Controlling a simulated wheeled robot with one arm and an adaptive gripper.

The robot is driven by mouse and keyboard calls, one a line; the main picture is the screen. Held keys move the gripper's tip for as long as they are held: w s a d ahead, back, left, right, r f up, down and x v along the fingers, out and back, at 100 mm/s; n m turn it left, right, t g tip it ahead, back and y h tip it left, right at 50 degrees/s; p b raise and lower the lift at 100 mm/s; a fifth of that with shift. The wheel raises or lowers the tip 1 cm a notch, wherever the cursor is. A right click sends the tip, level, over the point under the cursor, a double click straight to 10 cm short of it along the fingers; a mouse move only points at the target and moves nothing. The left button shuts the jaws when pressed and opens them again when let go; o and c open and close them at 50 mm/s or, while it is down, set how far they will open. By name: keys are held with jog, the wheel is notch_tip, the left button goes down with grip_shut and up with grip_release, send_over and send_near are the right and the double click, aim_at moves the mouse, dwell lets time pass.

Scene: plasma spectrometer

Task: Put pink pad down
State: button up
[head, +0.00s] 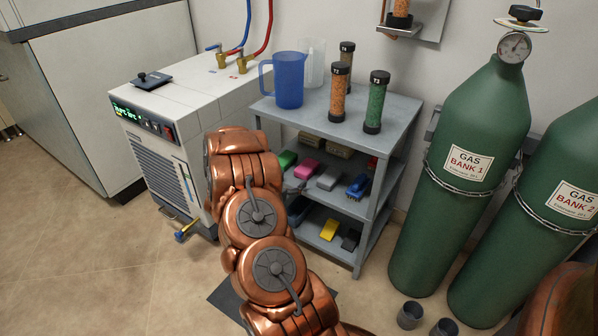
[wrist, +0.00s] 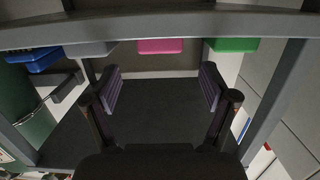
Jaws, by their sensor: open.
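The pink pad (head: 308,167) lies on the middle shelf of the grey shelf unit (head: 376,205), between a green pad (head: 287,159) and a grey pad (head: 329,180). The pink pad looks apart from both fingers. In the head view my copper arm hides most of the gripper.
A blue brush (head: 357,186) lies right of the grey pad. Yellow (head: 328,230) and black (head: 350,240) items sit on the bottom shelf. A blue jug (head: 289,80) and several filled tubes stand on top. Green gas cylinders (head: 460,170) stand right; a white chiller (head: 165,150) stands left.

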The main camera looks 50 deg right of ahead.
jog(key=shift+a+r, duration=0.2)
jog(key=shift+a, duration=1)
